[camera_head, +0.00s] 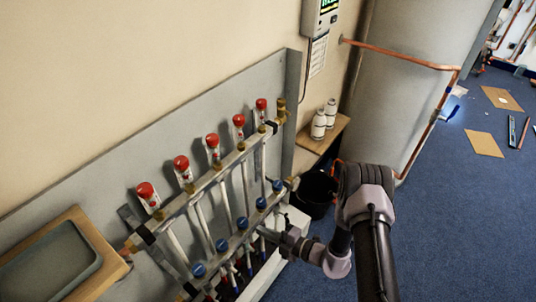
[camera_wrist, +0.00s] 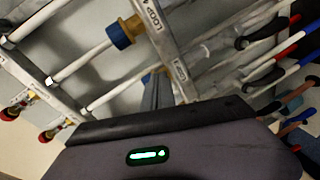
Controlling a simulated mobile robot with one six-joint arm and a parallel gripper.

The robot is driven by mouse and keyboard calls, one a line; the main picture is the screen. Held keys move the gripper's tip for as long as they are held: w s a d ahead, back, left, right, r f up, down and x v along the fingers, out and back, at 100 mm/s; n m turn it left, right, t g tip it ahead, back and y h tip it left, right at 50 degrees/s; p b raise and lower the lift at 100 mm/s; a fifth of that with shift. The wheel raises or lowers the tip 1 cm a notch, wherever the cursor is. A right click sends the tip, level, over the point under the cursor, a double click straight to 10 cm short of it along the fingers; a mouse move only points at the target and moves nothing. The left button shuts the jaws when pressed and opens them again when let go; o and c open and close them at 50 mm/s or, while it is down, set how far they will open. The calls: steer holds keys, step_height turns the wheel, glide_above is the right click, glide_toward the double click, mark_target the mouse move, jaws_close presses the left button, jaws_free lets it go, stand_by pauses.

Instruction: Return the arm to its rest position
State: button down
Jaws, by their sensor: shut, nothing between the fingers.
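The manifold has a row of red caps (camera_head: 212,140) above.
A black bucket (camera_head: 313,193) and a small shelf (camera_head: 327,135) with white bottles (camera_head: 319,125) stand behind my arm. A large grey cylinder (camera_head: 405,75) with copper pipe rises beyond.

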steer(key=s+a+r+n+g+y, duration=0.1)
steer(key=a+r+n+g, duration=0.15)
steer(key=r+n, duration=0.5)
steer(key=s+a+r+n+g, duration=0.1)
steer(key=r+n+g, duration=0.3)
steer(key=r, duration=0.6)
steer(key=s+d+r+n+g+h, duration=0.1)
steer(key=s+r+n+g+h, duration=0.15)
steer(key=s+r+n, duration=0.7)
steer(key=s+d+r+n+t+h, duration=0.6)
steer(key=s+d+r+n+h, duration=0.3)
steer(key=n, duration=1.1)
steer(key=s+d+r, duration=0.1)
steer(key=d+r, duration=0.2)
steer(key=d, duration=0.1)
steer(key=shift+s+d+r+t+h, duration=0.2)
steer(key=shift+r+t+h, duration=0.1)
steer(key=shift+r+h, duration=0.05)
